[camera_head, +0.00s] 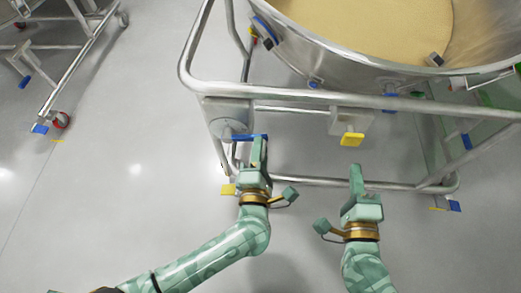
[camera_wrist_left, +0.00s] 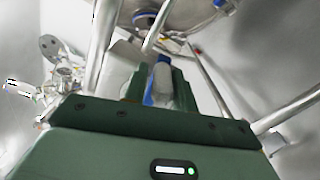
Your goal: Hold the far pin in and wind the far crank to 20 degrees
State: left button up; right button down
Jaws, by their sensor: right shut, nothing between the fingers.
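A blue handle (camera_head: 244,137) sticks out from a round grey hub (camera_head: 229,128) on the near left of the steel frame; it looks like a crank. A yellow tab (camera_head: 351,139) hangs from a grey box on the front rail; it may be the pin. I cannot tell which of these is called far. My left gripper (camera_head: 259,143) is at the outer end of the blue handle. In the left wrist view, a blue part (camera_wrist_left: 154,82) shows between its fingers; their grip is unclear. My right gripper (camera_head: 355,172) is shut and empty, below the yellow tab and apart from it.
A round steel bin (camera_head: 360,72) of pale powder sits in the tubular frame (camera_head: 190,68). A lower rail (camera_head: 320,182) crosses behind my grippers. A wheeled frame (camera_head: 75,55) stands at upper left. The floor (camera_head: 125,150) to the left is clear.

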pick_arm(q)
jog(key=o, duration=0.4)
jog(key=s, duration=1)
jog(key=shift+s, duration=0.1)
jog(key=shift+d, duration=0.1)
